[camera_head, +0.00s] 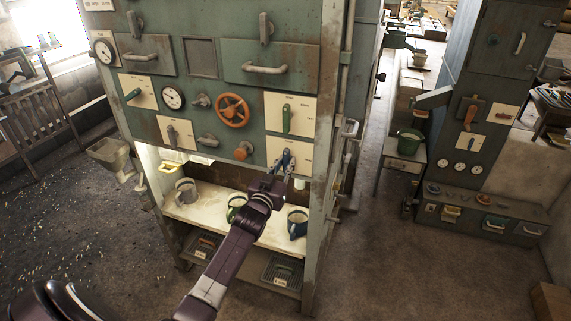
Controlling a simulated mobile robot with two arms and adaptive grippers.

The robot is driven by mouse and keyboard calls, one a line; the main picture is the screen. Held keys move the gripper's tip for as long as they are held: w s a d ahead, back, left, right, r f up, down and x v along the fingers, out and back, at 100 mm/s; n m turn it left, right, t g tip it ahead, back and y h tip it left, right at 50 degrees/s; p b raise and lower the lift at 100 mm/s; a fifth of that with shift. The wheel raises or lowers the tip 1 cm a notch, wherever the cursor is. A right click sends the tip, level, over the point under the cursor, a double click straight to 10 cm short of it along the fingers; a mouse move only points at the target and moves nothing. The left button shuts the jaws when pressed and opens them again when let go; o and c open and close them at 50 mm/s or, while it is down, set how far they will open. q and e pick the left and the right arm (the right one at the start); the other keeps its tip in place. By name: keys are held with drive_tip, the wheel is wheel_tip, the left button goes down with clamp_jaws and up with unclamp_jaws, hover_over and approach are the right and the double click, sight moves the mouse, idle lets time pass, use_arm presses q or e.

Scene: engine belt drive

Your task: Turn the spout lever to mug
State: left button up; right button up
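The green machine cabinet has a pale plate (304,161) at its lower right, and a small dark blue-grey lever (287,156) shows there. My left gripper (283,166) is at this lever, and its fingers overlap it in the view. I cannot tell whether they are closed on it. My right gripper is not in view.
Above are an orange wheel (232,110), an orange knob (243,150), a green lever (286,118) and another lever (172,135). A cabinet post (323,200) stands close right of the gripper. Grated trays (282,271) lie below the shelf.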

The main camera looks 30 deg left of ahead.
use_arm(q)
drive_tip(key=shift+c, duration=1.3)
clamp_jaws()
drive_tip(key=shift+m, duration=0.3)
drive_tip(key=m, duration=0.3)
drive_tip(key=shift+m, duration=0.3)
drive_tip(key=m, duration=0.4)
drive_tip(key=shift+a+m+b, duration=0.15)
drive_tip(key=shift+m+b, duration=0.15)
drive_tip(key=shift+b, duration=0.1)
drive_tip(key=m, duration=0.5)
drive_tip(key=shift+s+r, duration=0.1)
drive_tip(key=shift+m+b, duration=0.35)
drive_tip(key=shift+m, duration=1.75)
